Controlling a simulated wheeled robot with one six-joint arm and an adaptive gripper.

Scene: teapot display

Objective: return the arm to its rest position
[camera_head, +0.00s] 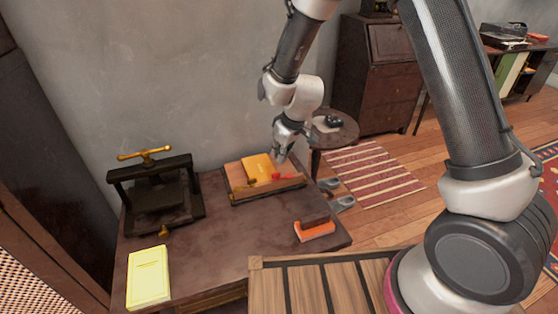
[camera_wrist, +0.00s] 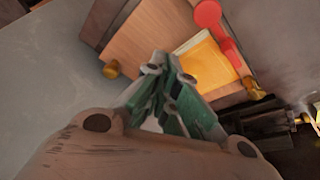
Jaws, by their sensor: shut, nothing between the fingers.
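My arm reaches from the right over the dark wooden desk (camera_head: 205,258) in the head view. My gripper (camera_head: 279,160) points down, just above the wooden tray (camera_head: 268,197) at the desk's back edge. Its fingers are shut and empty. In the wrist view my gripper (camera_wrist: 165,62) shows its green-grey fingers together in front of the tray. The tray holds a yellow book (camera_head: 258,167) and a small red thing (camera_head: 276,176). In the wrist view the yellow book (camera_wrist: 208,64) and a red rounded piece (camera_wrist: 212,20) lie beyond the fingertips.
A black press (camera_head: 157,200) with a brass handle stands on the desk at left. A pale yellow book (camera_head: 148,277) lies at the front left. A round side table (camera_head: 335,133) stands behind my gripper.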

